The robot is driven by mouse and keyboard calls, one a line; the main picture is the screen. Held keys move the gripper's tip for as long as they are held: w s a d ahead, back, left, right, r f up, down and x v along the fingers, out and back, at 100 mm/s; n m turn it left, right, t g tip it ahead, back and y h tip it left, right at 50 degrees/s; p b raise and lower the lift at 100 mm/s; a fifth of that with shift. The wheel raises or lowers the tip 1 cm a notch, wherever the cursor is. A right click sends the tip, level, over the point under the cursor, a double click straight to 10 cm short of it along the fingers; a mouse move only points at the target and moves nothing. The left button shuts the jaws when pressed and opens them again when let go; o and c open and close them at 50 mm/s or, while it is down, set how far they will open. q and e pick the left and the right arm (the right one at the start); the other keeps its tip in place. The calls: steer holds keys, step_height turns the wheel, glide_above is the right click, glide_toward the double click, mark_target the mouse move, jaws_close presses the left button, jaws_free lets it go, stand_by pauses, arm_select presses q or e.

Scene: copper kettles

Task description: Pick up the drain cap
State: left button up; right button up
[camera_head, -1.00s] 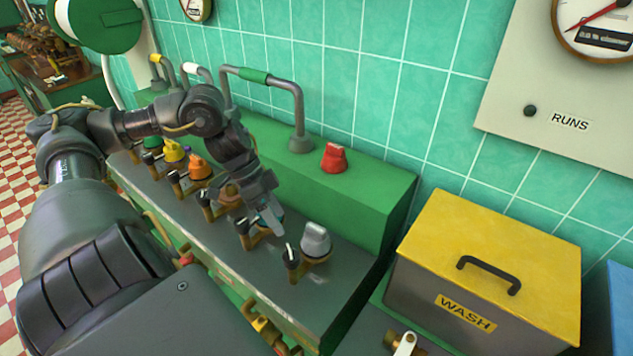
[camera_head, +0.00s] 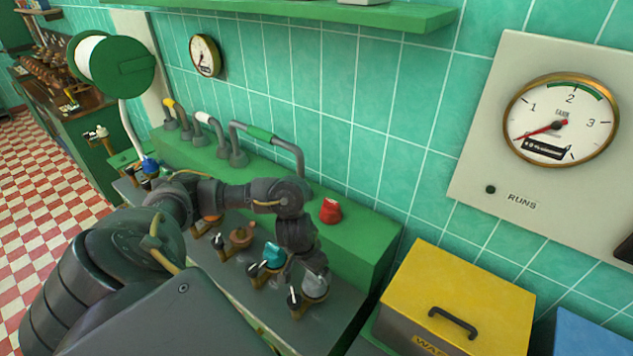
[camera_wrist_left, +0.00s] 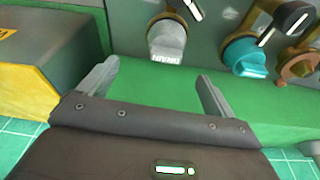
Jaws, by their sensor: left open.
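The drain cap is a grey cap (camera_wrist_left: 167,45), lettered DRAIN, on a dark panel in the left wrist view. In the head view the grey cap (camera_head: 316,287) is at the right end of the row of caps, partly hidden by my left arm. My left gripper (camera_wrist_left: 157,70) is open, its two fingers apart. In the wrist view the cap lies beyond the fingertips, between their lines, and no contact shows. In the head view the gripper (camera_head: 316,266) is at the cap; its fingers are hard to make out. My right gripper is not in view.
A teal cap (camera_head: 272,255) sits just left of the drain cap, with a copper cap (camera_head: 241,236) beyond it. A red cap (camera_head: 330,211) stands on the green ledge behind. A yellow-lidded box (camera_head: 460,290) stands to the right.

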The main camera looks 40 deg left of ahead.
arm_select(q)
steer(key=a, duration=0.1)
steer(key=n+b, duration=0.1)
steer(key=b, duration=0.1)
glide_above(312, 281)
steer(key=x, duration=0.2)
steer(key=s+x, duration=0.1)
steer(key=x, duration=0.1)
steer(key=shift+d+f, duration=0.1)
steer(key=shift+f, duration=0.25)
steer(key=shift+w+f+t, duration=0.1)
steer(key=shift+f+t, duration=0.2)
steer(key=shift+f, duration=0.1)
steer(key=b+x, duration=0.1)
steer(key=x, duration=0.4)
steer(key=shift+w, duration=0.1)
steer(key=c, duration=1)
steer(key=shift+r, duration=0.1)
